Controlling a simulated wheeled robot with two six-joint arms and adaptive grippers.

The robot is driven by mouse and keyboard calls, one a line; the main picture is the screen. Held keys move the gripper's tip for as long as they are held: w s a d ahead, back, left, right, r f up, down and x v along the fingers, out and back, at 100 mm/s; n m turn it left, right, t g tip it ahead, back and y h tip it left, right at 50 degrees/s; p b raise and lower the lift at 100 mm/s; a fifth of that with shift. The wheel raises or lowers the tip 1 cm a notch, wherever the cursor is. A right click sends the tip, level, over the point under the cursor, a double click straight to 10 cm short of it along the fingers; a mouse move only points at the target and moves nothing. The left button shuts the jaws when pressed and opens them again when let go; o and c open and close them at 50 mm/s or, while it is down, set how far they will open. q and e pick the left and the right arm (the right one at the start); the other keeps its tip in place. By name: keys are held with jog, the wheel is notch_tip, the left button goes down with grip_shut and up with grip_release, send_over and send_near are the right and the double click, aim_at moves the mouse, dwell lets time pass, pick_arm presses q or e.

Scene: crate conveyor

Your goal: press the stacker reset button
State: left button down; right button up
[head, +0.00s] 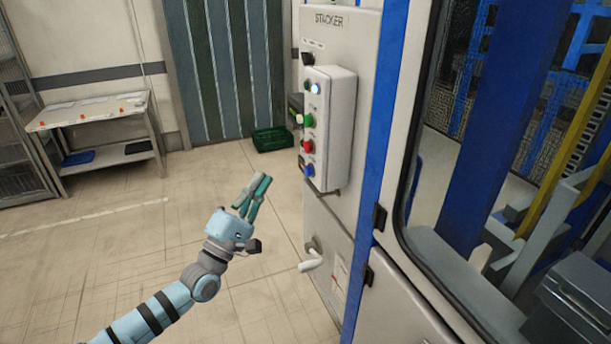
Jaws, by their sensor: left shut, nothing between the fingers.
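The stacker panel (345,30) is a white cabinet face marked "STACKER". A raised grey control box (340,125) on it carries a lit white button (315,88), a green button (308,121), a red button (307,146) and a blue button (308,170). The labels beside them are too small to read, so I cannot tell which one is marked reset. My left gripper (260,179) has its teal fingers shut and empty. It appears left of and a little below the blue button, apart from the box. My right gripper is out of view.
A black switch (307,59) sits above the box and a white handle (311,264) sticks out below it. A green crate (272,139) lies on the floor behind. A workbench (88,110) stands at the far left. The floor between is clear.

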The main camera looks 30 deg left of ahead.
aim_at(307, 171)
pick_arm(q)
jog(key=w+d+b, duration=0.2)
jog(key=w+d, duration=0.1)
jog(key=w, duration=0.2)
jog(key=shift+d, duration=0.25)
dwell(0.4)
jog(key=shift+f, duration=0.1)
dwell(0.7)
jog(key=shift+w+d+b, duration=0.25)
jog(key=shift+w+b, duration=0.15)
jog(key=shift+b, duration=0.05)
jog(key=shift+w+d+b, duration=0.25)
jog(key=shift+w+b, duration=0.05)
jog(key=shift+w, duration=0.05)
dwell(0.6)
dwell(0.3)
jog(key=shift+s+a+p, duration=0.45)
jog(key=shift+s, duration=0.25)
